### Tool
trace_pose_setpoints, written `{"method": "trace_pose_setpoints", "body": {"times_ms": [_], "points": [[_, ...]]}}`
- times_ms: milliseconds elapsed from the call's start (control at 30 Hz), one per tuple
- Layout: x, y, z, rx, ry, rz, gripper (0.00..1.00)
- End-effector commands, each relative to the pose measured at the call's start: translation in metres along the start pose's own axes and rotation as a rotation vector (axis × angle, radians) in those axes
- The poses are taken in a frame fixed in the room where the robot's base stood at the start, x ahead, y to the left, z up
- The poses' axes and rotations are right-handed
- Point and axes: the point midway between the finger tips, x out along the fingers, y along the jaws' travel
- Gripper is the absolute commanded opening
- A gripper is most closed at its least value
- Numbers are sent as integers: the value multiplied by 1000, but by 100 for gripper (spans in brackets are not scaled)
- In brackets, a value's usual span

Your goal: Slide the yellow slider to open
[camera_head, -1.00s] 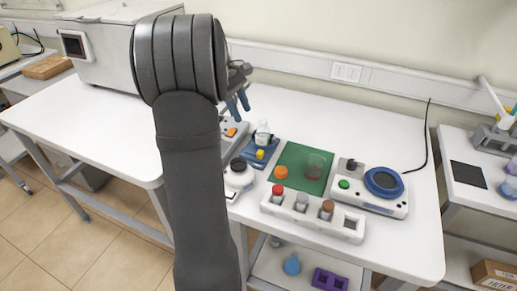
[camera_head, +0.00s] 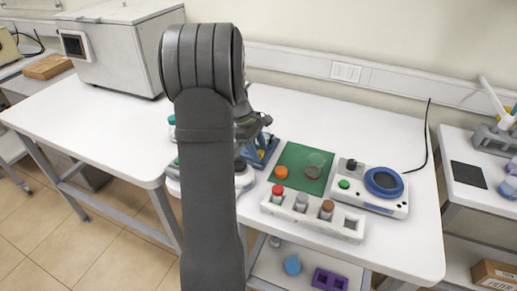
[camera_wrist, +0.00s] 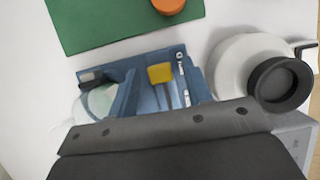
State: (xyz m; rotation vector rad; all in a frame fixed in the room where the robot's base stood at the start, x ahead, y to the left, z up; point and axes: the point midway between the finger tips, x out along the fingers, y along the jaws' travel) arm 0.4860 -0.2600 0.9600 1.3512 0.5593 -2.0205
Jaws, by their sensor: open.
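The yellow slider (camera_wrist: 160,73) shows as a small block on a blue fixture (camera_wrist: 145,63) in the wrist view. A clear glass vessel (camera_wrist: 98,101) stands at the fixture's left side. In the head view my gripper (camera_head: 257,147) is low over the blue fixture (camera_head: 271,149), and my arm hides most of it. In the wrist view my blue fingers reach down on both sides of the slider, parted. I cannot tell whether they touch it.
A green mat (camera_head: 297,159) with an orange cap (camera_head: 281,172) lies right of the fixture. A white rack (camera_head: 344,226) with capped vials stands in front. A white device with a black knob (camera_wrist: 280,84) is close by in the wrist view.

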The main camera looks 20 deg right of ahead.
Motion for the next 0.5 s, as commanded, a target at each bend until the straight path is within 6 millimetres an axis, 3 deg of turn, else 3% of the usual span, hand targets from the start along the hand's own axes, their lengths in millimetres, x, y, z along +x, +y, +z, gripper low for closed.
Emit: {"method": "trace_pose_setpoints", "body": {"times_ms": [167,367,400,500], "points": [[0,0,0,0,0,0,44],[0,0,0,0,0,0,4],[0,0,0,0,0,0,0],[0,0,0,-1,0,0,0]]}}
